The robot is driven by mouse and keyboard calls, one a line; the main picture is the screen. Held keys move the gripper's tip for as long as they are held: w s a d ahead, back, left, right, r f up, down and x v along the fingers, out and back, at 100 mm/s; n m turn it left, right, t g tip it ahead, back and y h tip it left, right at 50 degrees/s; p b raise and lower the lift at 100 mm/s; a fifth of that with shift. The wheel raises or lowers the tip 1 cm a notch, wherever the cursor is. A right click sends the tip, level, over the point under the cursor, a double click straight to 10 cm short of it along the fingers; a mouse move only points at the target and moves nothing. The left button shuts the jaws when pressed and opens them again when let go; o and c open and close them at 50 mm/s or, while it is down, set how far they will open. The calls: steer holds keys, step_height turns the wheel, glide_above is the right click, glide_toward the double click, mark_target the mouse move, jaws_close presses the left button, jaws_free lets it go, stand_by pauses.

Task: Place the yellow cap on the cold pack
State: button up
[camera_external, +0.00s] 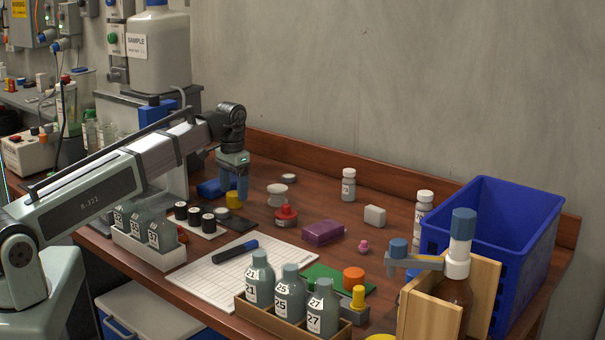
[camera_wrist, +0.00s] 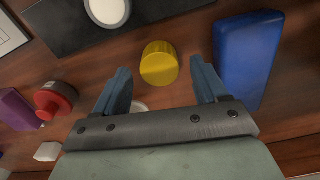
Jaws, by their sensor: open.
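The yellow cap (camera_external: 234,199) stands on the wooden bench below my gripper (camera_external: 234,190). In the wrist view the yellow cap (camera_wrist: 159,63) lies between and a little beyond my two blue fingertips, with gaps on both sides. My gripper (camera_wrist: 158,76) is open and empty. A plain blue block (camera_external: 210,188), which I take as the cold pack, lies just left of the cap, partly hidden by other things. In the wrist view the blue block (camera_wrist: 248,60) is close to the right finger, its top flat and bare.
A red knob-like piece (camera_external: 287,216), a white spool (camera_external: 277,194) and a purple block (camera_external: 323,233) are to the right. A blue bin (camera_external: 480,235) stands far right.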

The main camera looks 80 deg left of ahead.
mark_target(235, 194)
step_height(235, 194, up, 9)
steer(key=shift+r, duration=0.5)
steer(key=shift+c, duration=1.2)
steer(key=shift+d, duration=0.1)
